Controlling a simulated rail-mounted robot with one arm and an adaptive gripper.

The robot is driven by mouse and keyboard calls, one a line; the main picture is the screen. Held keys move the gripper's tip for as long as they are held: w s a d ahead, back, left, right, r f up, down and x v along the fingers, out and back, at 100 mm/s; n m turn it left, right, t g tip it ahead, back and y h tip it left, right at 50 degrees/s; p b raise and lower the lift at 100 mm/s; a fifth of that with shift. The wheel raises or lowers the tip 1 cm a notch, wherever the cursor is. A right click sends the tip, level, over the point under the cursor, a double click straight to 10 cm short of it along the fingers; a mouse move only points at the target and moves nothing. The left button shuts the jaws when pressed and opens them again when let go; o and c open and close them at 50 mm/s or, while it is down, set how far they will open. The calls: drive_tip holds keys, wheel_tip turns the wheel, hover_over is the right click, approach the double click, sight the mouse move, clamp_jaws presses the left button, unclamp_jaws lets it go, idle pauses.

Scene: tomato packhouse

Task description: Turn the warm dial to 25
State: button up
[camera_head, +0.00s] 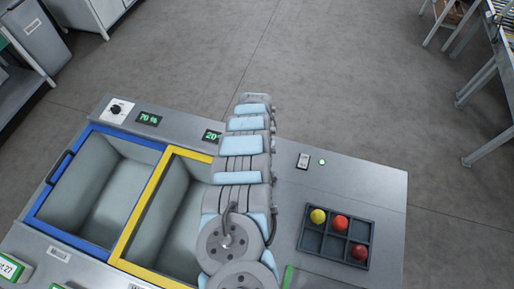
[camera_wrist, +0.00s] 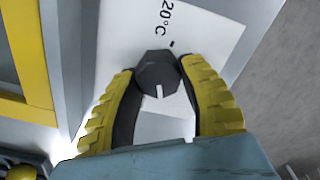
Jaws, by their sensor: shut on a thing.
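The warm dial (camera_wrist: 158,72) is a dark faceted knob with a white pointer line, on a white plate (camera_wrist: 115,35) printed "20°C" in the wrist view. My gripper (camera_wrist: 158,80) is shut on the dial, with a yellow ribbed finger on each side of it. In the head view my arm hides the dial and my gripper. A display (camera_head: 211,136) reading 20 in green shows just left of my arm, by the yellow-framed bin (camera_head: 164,165).
A blue-framed bin (camera_head: 70,160) lies to the left. Another dial (camera_head: 116,108) and a "70 %" display (camera_head: 148,119) are behind it. A switch (camera_head: 303,161) with a green light and a dark tray (camera_head: 311,240) holding red and yellow tomatoes are on the right.

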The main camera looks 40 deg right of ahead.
drive_tip(key=shift+m+b, duration=0.3)
drive_tip(key=shift+m, duration=0.8)
drive_tip(key=o, duration=1.2)
drive_tip(key=shift+s+r, duration=0.1)
drive_tip(key=shift+r, duration=5.9)
